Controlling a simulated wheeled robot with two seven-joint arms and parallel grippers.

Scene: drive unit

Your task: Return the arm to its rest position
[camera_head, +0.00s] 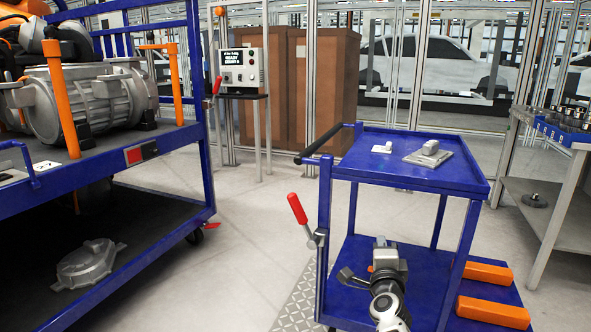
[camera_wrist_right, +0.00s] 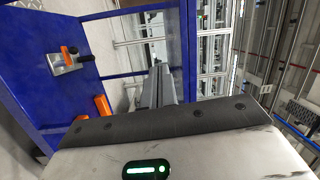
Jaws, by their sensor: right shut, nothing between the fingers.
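My right gripper (camera_head: 381,243) shows at the lower right of the head view, its arm rising from the bottom edge. It appears in front of the blue cart's lower part, below the cart's top shelf (camera_head: 375,170). Its fingers are together with nothing between them; they also show in the right wrist view (camera_wrist_right: 160,75). My left gripper is in neither view.
A metal plate part (camera_head: 432,155) and a small pale piece (camera_head: 383,148) lie on the cart top. Orange blocks (camera_head: 490,273) sit low right. A blue rack (camera_head: 200,100) with a drive unit (camera_head: 90,95) stands left. Open floor (camera_head: 245,225) lies between.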

